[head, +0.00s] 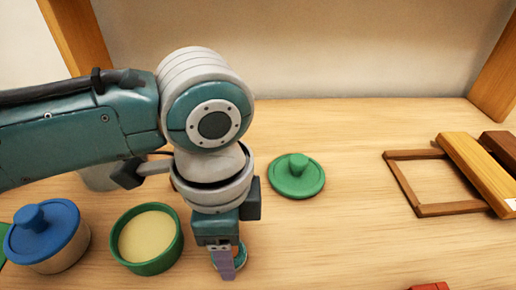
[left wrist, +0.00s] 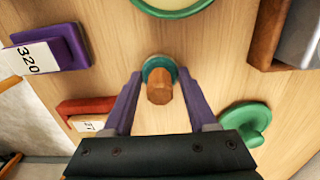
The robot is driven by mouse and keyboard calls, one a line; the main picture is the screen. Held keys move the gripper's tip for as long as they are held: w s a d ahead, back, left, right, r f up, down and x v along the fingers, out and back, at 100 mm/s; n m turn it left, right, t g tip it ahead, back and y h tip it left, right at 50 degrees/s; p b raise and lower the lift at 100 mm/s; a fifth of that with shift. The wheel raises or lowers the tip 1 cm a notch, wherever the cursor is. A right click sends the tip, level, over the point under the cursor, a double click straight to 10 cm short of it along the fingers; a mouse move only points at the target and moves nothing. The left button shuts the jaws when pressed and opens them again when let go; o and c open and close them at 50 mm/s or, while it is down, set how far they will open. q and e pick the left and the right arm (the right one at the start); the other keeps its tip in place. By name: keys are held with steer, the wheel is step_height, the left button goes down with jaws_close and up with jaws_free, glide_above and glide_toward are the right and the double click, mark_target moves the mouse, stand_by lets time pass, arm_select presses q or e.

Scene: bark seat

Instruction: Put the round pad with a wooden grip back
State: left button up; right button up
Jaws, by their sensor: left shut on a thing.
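The round pad (left wrist: 150,65) is teal with a brown faceted wooden grip (left wrist: 159,93). In the left wrist view it is between the two purple fingers of my left gripper (left wrist: 158,78), which is shut on it. In the head view the pad (head: 241,256) shows partly behind the purple fingers of my left gripper (head: 224,268), low in the middle. I cannot tell whether it touches the table. My right gripper is not in view.
A green-rimmed round container (head: 128,258) with a cream inside stands left of my gripper, beside a blue-lidded pot (head: 45,232). A green knobbed lid (head: 296,180) lies behind, to the right. A wooden frame (head: 405,190) is further right. Table between is clear.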

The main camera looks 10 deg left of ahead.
arm_select(q)
steer(key=o, duration=1.3)
steer(key=shift+f, duration=0.1)
step_height(320, 180, up, 12)
steer(key=p, duration=0.2)
steer(key=shift+p, duration=0.3)
steer(key=s+d+f+n+t+h, duration=0.1)
steer(key=s+d+f+n+h, duration=0.15)
steer(key=s+d+n, duration=0.2)
steer(key=s+a+n+t+y, duration=0.1)
steer(key=s+a+n, duration=0.3)
steer(key=a, duration=0.3)
steer(key=s+a+f+n+t+y, duration=0.1)
steer(key=s+a+n, duration=0.2)
steer(key=a, duration=0.4)
steer(key=shift+s+n+t, duration=0.3)
steer(key=shift+s+n, duration=0.05)
steer(key=shift+n, duration=0.3)
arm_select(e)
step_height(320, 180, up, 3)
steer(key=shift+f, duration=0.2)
